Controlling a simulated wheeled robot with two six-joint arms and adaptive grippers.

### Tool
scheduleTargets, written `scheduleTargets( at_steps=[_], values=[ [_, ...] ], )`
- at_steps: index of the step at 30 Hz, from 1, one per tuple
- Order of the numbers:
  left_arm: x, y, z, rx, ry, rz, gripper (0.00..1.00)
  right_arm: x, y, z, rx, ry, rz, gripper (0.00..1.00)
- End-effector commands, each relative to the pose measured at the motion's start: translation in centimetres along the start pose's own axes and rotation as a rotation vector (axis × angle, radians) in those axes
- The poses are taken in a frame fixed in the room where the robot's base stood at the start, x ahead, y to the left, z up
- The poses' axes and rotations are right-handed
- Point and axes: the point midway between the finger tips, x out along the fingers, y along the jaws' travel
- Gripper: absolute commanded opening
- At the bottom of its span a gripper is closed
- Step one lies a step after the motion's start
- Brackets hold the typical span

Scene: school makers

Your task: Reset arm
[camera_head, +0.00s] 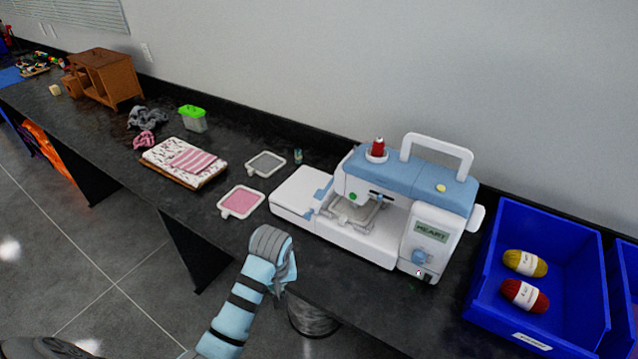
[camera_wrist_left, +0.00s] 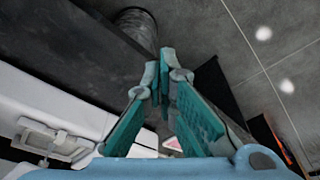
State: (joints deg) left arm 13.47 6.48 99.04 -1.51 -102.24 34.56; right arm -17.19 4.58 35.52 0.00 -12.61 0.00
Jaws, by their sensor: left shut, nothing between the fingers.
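My left arm (camera_head: 238,305) comes in from the bottom of the head view, light blue with dark bands. Its gripper end (camera_head: 274,256) hangs at the front edge of the black counter, in front of the sewing machine (camera_head: 345,237). The fingers are mostly hidden there. In the left wrist view the teal fingers of my left gripper (camera_wrist_left: 163,68) come together at the tips with nothing between them. The sewing machine is white and blue and also shows at the left of the wrist view (camera_wrist_left: 30,105). My right gripper is in neither view.
The counter (camera_head: 225,208) holds a pink hoop frame (camera_head: 240,201), a grey one (camera_head: 266,163), folded cloth (camera_head: 160,155) and a green-lidded container (camera_head: 192,119). A blue bin (camera_head: 590,290) with two yarn skeins stands right. Open floor (camera_head: 100,270) lies left.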

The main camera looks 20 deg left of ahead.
Motion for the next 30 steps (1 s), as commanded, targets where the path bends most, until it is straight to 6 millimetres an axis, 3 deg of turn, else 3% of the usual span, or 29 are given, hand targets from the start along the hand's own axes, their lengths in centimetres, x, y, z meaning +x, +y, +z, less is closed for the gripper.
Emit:
scheduleTargets(
  at_steps=[6, 20, 24, 26, 27, 29, 30],
  values=[
    [0.3, -0.7, 1.3, 0.050, 0.008, 0.007, 0.00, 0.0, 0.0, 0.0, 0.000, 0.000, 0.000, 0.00],
    [0.3, -0.7, 1.3, 0.055, 0.008, 0.007, 0.00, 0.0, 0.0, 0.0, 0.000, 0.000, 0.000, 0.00],
    [0.8, 1.3, -1.4, 0.150, 0.135, 0.083, 0.00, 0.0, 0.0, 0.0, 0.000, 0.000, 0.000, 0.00],
    [2.9, 2.6, -3.0, 0.233, 0.221, 0.127, 0.00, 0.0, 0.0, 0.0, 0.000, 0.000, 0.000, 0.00],
    [6.0, 3.0, -2.8, 0.303, 0.264, 0.145, 0.00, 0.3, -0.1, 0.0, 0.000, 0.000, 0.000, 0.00],
    [12.4, 2.1, -0.1, 0.409, 0.297, 0.155, 0.00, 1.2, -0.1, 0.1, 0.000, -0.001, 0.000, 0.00],
    [16.1, 0.8, 2.6, 0.465, 0.301, 0.154, 0.00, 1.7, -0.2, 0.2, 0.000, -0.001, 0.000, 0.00]
  ],
)
